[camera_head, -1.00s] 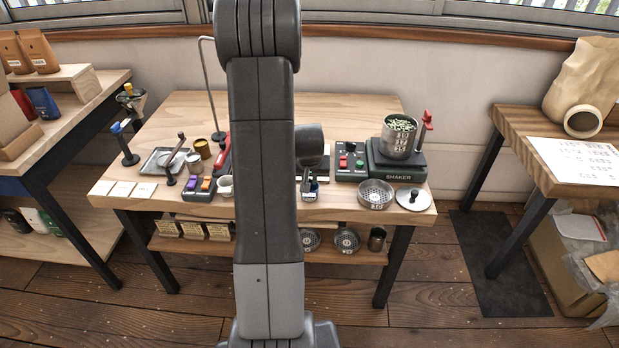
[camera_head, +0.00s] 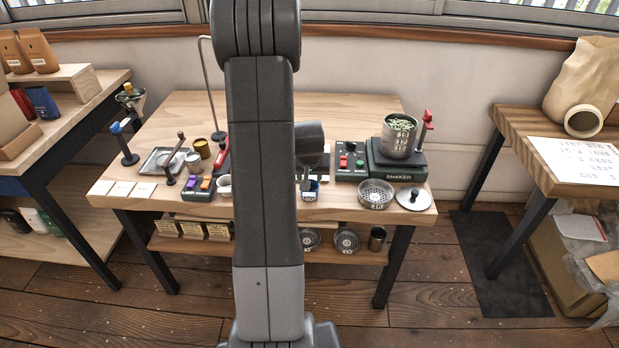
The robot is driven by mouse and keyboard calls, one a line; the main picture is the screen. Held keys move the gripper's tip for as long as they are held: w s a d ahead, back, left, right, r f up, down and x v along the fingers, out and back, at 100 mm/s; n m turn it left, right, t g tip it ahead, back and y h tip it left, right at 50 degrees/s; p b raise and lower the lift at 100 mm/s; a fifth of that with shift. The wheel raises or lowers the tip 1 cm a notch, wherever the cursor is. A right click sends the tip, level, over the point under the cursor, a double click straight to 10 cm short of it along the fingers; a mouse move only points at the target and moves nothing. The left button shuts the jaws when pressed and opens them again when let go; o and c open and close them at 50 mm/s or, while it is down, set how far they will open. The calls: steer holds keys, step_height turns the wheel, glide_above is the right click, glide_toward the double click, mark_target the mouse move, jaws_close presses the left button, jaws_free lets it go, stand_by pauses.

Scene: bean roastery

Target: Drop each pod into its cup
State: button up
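A small white cup (camera_head: 224,187) stands near the table's front edge, just left of my arm. A blue-and-white cup (camera_head: 313,187) stands just right of my arm, partly hidden. My gripper (camera_head: 307,190) points down at this blue-and-white cup, with its tips at or just above it; I cannot tell whether they touch. My arm hides much of the gripper, and its opening is too small to read. I cannot make out any pod. A brown-gold cup (camera_head: 201,148) and a small metal cup (camera_head: 193,163) stand farther left.
A shaker (camera_head: 396,160) bears a metal container of green beans (camera_head: 399,138). A button box (camera_head: 351,162), sieve (camera_head: 376,194) and lid (camera_head: 414,199) are right of the gripper. A switch box (camera_head: 198,188), tray (camera_head: 163,161) and white cards (camera_head: 121,189) are left.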

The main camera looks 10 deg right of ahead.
steer(key=v, duration=1.3)
steer(key=shift+f, duration=0.15)
steer(key=x, duration=1.3)
steer(key=shift+w+f, duration=0.1)
steer(key=shift+f, duration=0.15)
steer(key=shift+r, duration=0.1)
